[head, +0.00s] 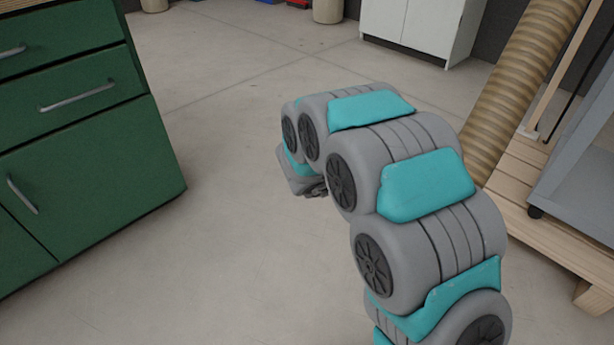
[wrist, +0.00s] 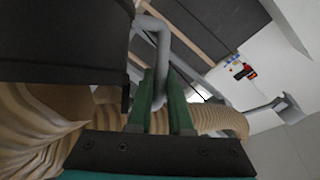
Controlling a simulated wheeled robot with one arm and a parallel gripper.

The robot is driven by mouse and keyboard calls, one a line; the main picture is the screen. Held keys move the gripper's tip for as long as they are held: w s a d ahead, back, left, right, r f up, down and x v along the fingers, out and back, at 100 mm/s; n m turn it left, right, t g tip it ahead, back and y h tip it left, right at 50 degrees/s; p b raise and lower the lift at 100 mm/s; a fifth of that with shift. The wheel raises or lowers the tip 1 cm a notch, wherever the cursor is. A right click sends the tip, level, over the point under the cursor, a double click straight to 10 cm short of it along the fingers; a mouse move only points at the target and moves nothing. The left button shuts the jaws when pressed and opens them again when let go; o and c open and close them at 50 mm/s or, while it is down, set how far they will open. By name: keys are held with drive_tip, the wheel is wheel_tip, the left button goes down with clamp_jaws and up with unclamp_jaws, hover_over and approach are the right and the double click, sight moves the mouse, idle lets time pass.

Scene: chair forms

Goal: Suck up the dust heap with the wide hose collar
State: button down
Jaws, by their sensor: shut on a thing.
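In the wrist view, my gripper (wrist: 162,90) has its two green fingers shut on a grey bent bar (wrist: 163,45), which looks like a handle. A wide dark collar (wrist: 65,40) fills the upper left, close to the fingers, and the bar runs up beside it. A ribbed tan hose (wrist: 220,120) passes behind the fingers and shows again below the collar. In the head view the tan hose (head: 522,75) rises at the right, and my arm hides my gripper and the collar. I see no dust heap in either view.
A green drawer cabinet (head: 80,140) stands at the left. A white cabinet (head: 420,25) is at the back.

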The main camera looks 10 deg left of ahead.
drive_tip(key=shift+r, duration=0.15)
drive_tip(key=shift+r+p, duration=3)
drive_tip(key=shift+r, duration=1.95)
drive_tip(key=shift+w, duration=0.1)
